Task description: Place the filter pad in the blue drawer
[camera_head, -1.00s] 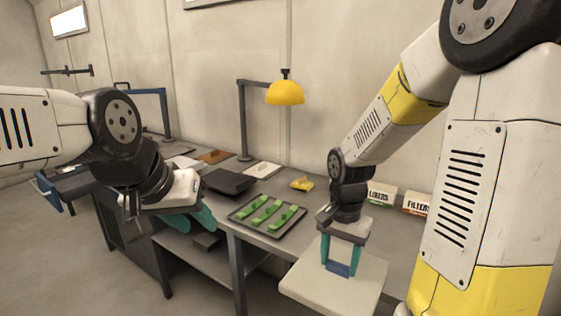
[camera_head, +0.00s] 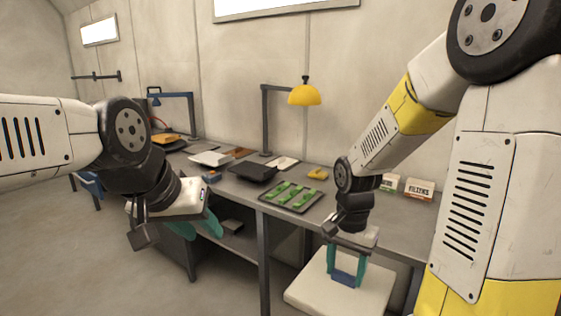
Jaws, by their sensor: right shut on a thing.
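A thick, square off-white pad (camera_head: 325,296), which I take for the filter pad, is at the bottom centre right, in front of the bench. A blue grip piece (camera_head: 344,279) stands on its top. My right gripper (camera_head: 346,266) points down with its teal fingers shut on this blue piece, so it holds the pad roughly level. My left gripper (camera_head: 196,228) is in front of the bench at left, its teal fingers apart and empty. A blue part (camera_head: 90,185) shows low at the far left, partly hidden by my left arm. I cannot tell whether it is the blue drawer.
The long grey bench (camera_head: 232,188) runs along the wall. On it are a tray with green strips (camera_head: 290,196), a dark box (camera_head: 252,172), a yellow piece (camera_head: 318,174), a FILTERS box (camera_head: 419,189) and a yellow lamp (camera_head: 304,95). Floor is clear at left.

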